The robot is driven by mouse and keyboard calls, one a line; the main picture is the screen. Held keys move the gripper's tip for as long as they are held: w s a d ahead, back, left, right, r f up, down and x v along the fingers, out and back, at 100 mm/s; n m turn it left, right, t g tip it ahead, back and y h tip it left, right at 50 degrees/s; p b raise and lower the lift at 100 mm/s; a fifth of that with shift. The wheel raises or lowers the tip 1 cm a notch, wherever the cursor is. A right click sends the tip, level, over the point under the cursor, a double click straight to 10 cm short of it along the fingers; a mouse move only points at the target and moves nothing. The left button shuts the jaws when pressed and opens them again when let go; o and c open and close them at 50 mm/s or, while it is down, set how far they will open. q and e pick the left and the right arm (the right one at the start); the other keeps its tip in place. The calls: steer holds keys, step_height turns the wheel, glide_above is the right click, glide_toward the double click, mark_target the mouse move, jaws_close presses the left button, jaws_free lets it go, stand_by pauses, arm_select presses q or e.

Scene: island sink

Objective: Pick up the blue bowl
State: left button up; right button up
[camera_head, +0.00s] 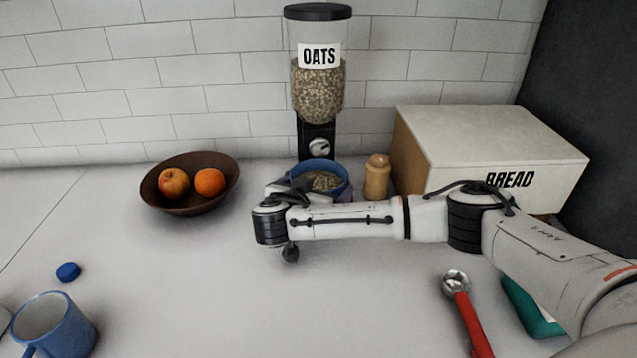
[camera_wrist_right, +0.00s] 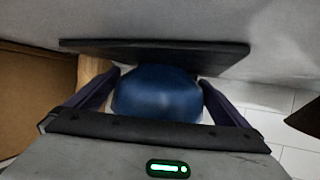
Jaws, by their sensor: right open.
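The blue bowl (camera_head: 340,178) holds oats and stands below the spout of the oats dispenser (camera_head: 318,88). My right forearm and wrist cross in front of it in the head view and hide its lower front. In the right wrist view the blue bowl (camera_wrist_right: 158,98) lies between the two dark fingers of my right gripper (camera_wrist_right: 160,82). The fingers are spread, one on each side of the bowl. I cannot tell whether they touch it. My left gripper is not in view.
A wooden shaker (camera_head: 377,178) and a bread box (camera_head: 490,150) stand right of the bowl. A brown fruit bowl (camera_head: 188,207) is to the left. A blue mug (camera_head: 55,325), a blue cap (camera_head: 68,271) and a red-handled scoop (camera_head: 466,315) lie nearer. The counter's middle is clear.

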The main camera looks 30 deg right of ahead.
steer(key=shift+w+d+f, duration=0.1)
steer(key=shift+w, duration=0.05)
steer(key=c, duration=0.7)
steer(key=shift+c, duration=1.2)
